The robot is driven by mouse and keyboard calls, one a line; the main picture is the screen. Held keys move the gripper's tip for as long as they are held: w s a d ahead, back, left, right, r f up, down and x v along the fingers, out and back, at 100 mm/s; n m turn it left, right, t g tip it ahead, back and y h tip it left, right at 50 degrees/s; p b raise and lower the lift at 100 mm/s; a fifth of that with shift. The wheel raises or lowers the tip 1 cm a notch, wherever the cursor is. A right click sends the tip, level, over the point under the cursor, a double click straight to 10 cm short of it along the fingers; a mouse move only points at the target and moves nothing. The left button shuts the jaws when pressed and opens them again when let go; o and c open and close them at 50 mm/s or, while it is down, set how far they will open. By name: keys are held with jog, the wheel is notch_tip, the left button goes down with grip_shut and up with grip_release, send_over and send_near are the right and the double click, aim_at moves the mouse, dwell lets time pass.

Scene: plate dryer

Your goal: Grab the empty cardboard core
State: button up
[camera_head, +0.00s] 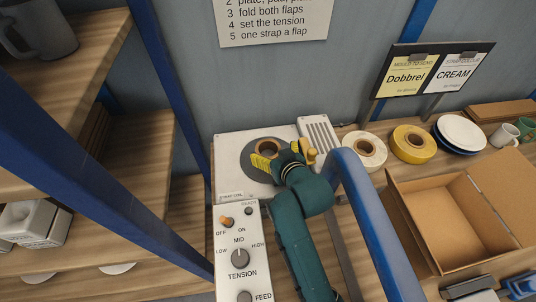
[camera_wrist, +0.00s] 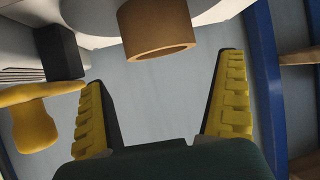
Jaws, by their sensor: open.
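The empty cardboard core (camera_head: 268,146) is a short brown tube at the middle of a dark round disc on the white strap machine, partly hidden by my gripper in the head view. My gripper (camera_head: 280,155) is open, with yellow-padded fingers close to the core. In the wrist view the core (camera_wrist: 158,32) hangs into the top of the picture, just beyond the fingertips and roughly midway between them. Nothing sits between the fingers of my gripper (camera_wrist: 162,75). I see no contact with the core.
A yellow handle (camera_head: 309,155) stands close beside my gripper. A control panel (camera_head: 241,255) is in front. A white roll (camera_head: 365,150) and a yellow roll (camera_head: 413,144) lie right. An open cardboard box (camera_head: 440,215) is front right. Blue posts (camera_head: 372,220) flank the arm.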

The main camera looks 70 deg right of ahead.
aim_at(265, 146)
jog(key=x, duration=0.1)
jog(key=b+x, duration=0.1)
jog(key=x, duration=0.1)
jog(key=f+x, duration=0.1)
jog(key=x, duration=0.1)
jog(key=shift+a, duration=0.35)
jog(key=shift+w+d+f, duration=0.1)
jog(key=shift+d, duration=0.05)
jog(key=c, duration=0.9)
